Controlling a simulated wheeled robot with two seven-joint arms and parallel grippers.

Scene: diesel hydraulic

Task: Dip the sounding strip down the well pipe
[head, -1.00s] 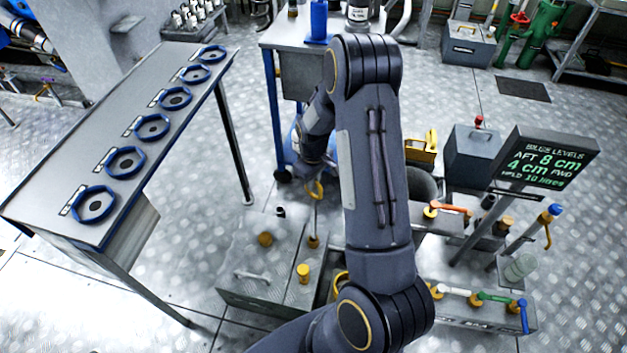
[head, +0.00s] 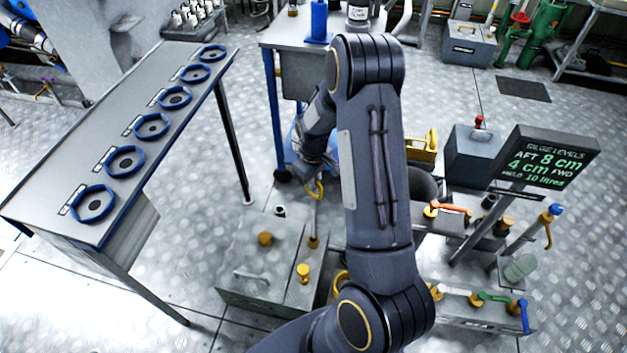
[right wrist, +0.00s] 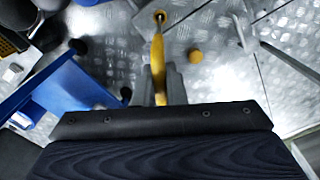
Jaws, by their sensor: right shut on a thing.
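The sounding strip's yellow handle (head: 318,190) hangs below my right gripper (head: 313,176), over the steel deck box. In the right wrist view my right gripper (right wrist: 160,88) is shut on the yellow handle (right wrist: 158,62). A thin grey length runs down from the handle to the brass well pipe (head: 314,242). The pipe's round mouth (right wrist: 160,16) lies in line with the handle in the wrist view. I cannot tell whether the strip's end is inside the pipe. My right forearm hides part of the box. My left gripper is not in view.
The steel box top (head: 250,258) also carries yellow caps (head: 303,271) and a bar handle (head: 250,276). A bench with blue handwheels (head: 152,126) stands left. A blue-legged table (head: 290,36) is behind. A level board (head: 546,162) and valve manifold (head: 478,312) stand right.

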